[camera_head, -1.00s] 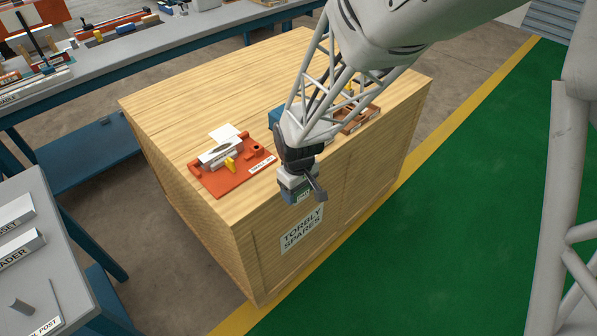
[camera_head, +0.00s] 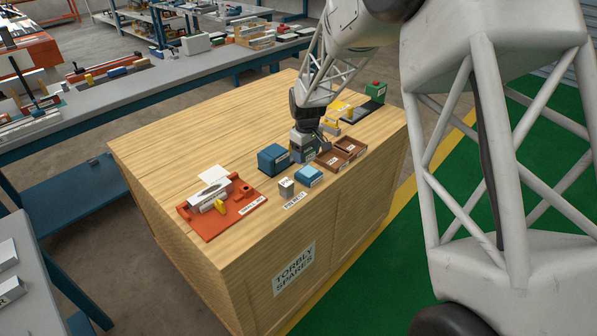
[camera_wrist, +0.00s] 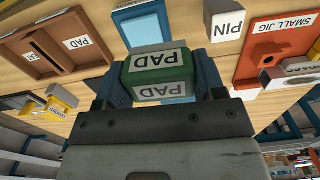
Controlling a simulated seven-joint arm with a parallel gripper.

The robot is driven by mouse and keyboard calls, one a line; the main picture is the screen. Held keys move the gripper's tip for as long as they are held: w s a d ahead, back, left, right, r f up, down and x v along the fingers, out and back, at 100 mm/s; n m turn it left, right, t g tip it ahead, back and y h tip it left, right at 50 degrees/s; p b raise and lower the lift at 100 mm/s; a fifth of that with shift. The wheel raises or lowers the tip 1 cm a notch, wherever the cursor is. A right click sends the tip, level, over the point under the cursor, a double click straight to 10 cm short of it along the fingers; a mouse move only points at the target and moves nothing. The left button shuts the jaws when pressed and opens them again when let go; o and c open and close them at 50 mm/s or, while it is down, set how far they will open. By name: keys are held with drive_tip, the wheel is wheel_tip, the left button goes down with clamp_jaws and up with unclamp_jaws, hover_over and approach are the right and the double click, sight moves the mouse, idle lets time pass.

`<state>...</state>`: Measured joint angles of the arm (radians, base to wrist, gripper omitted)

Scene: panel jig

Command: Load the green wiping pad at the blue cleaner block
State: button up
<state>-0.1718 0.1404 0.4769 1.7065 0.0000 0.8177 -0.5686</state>
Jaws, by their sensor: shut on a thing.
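My gripper (camera_head: 304,150) is low over the crate top, behind the light blue block. In the wrist view it is shut on the green wiping pad (camera_wrist: 160,68), which has white PAD labels and sits between the dark blue fingers. The light blue block (camera_head: 309,176) has a white label and stands near the front edge; it also shows in the wrist view (camera_wrist: 140,24). A darker blue block (camera_head: 273,160) stands left of my gripper. Whether the pad touches anything beneath is hidden.
A white PIN block (camera_head: 286,188) stands left of the light blue block. Brown trays (camera_head: 331,160) are right of my gripper, one labelled PAD. The orange small jig (camera_head: 225,218) lies at the left. A black strip with a green block (camera_head: 375,88) is at the back right.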

sight(309, 171)
drive_tip(key=shift+w+d+r, duration=0.15)
drive_tip(key=shift+w+d, duration=0.2)
drive_tip(key=shift+w, duration=0.35)
drive_tip(key=shift+w+d+r, duration=0.1)
drive_tip(key=shift+w+d, duration=0.2)
drive_tip(key=shift+w, duration=0.35)
drive_tip(key=shift+f, duration=0.15)
drive_tip(key=shift+f, duration=2.85)
drive_tip(key=shift+s+f, duration=0.1)
drive_tip(key=shift+f, duration=0.55)
idle(0.4)
drive_tip(key=shift+r, duration=3.6)
drive_tip(key=w+d+r+m, duration=0.3)
drive_tip(key=d+r+m, duration=0.1)
drive_tip(key=d+r, duration=0.2)
drive_tip(key=w+d+r+m, duration=0.3)
drive_tip(key=d+r, duration=0.3)
drive_tip(key=r, duration=0.2)
drive_tip(key=shift+w+r+m, duration=0.25)
drive_tip(key=shift+w+m, duration=0.15)
drive_tip(key=shift+m, duration=0.3)
